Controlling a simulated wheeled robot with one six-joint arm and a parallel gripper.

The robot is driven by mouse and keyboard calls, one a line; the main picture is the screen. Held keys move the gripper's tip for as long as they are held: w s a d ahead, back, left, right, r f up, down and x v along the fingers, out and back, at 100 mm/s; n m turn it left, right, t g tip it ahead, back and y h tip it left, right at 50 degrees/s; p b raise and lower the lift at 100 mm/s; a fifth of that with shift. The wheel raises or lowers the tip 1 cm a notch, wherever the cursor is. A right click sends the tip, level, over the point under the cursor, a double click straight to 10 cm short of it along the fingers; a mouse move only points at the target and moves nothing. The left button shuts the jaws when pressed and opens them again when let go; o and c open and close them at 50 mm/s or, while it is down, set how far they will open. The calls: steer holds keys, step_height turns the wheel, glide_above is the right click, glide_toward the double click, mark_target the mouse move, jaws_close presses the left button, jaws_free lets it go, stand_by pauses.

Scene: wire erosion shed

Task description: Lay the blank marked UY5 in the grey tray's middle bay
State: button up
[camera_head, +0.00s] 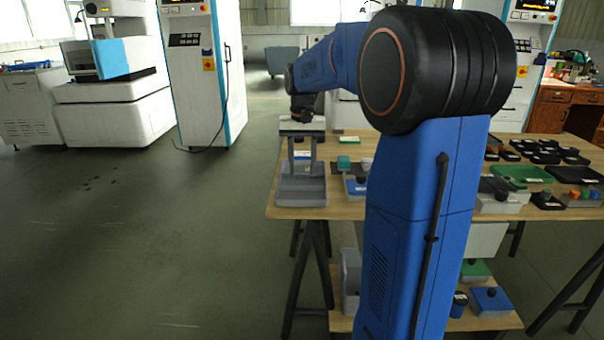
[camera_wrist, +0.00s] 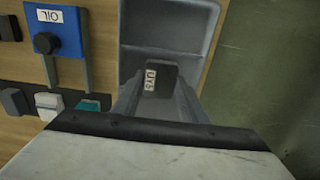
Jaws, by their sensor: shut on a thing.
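The blank marked UY5 (camera_wrist: 158,80) is a small dark block with a white label, seen between my fingers in the wrist view. My gripper (camera_wrist: 160,84) is shut on it, a finger at each side. The grey tray (camera_wrist: 168,50) lies below and around the blank, with a divider beyond it and an empty bay at the top. My fingers and wrist hide the nearer part of the tray. In the head view my gripper (camera_head: 302,170) points down over the grey tray (camera_head: 300,198) at the table's left end. I cannot tell whether the blank touches the tray floor.
A blue block labelled OIL (camera_wrist: 58,42) with a black knob stands left of the tray in the wrist view. Small dark, grey and teal pieces lie near it. A green tray (camera_head: 522,174) and several dark trays are on the right side of the table. Open floor lies left.

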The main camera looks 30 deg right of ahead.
mark_target(303, 169)
steer(key=shift+f, duration=1.4)
steer(key=shift+f, duration=0.1)
steer(key=o, duration=1.5)
steer(key=shift+c, duration=0.2)
step_height(303, 169, up, 12)
steer(key=s+a+f+n+t, duration=0.1)
steer(key=s+a+n, duration=0.1)
steer(key=s+a, duration=0.6)
steer(key=s+a+f+n+t, duration=0.2)
steer(key=s+a+f, duration=0.2)
steer(key=s+f, duration=0.3)
steer(key=s+a+f+n+t, duration=0.1)
steer(key=s+a+f+n, duration=0.1)
steer(key=s+f, duration=0.6)
steer(key=s+a, duration=0.1)
steer(key=s, duration=0.6)
steer(key=shift+s+a+n+t, duration=0.15)
steer(key=shift+a+n+t, duration=0.25)
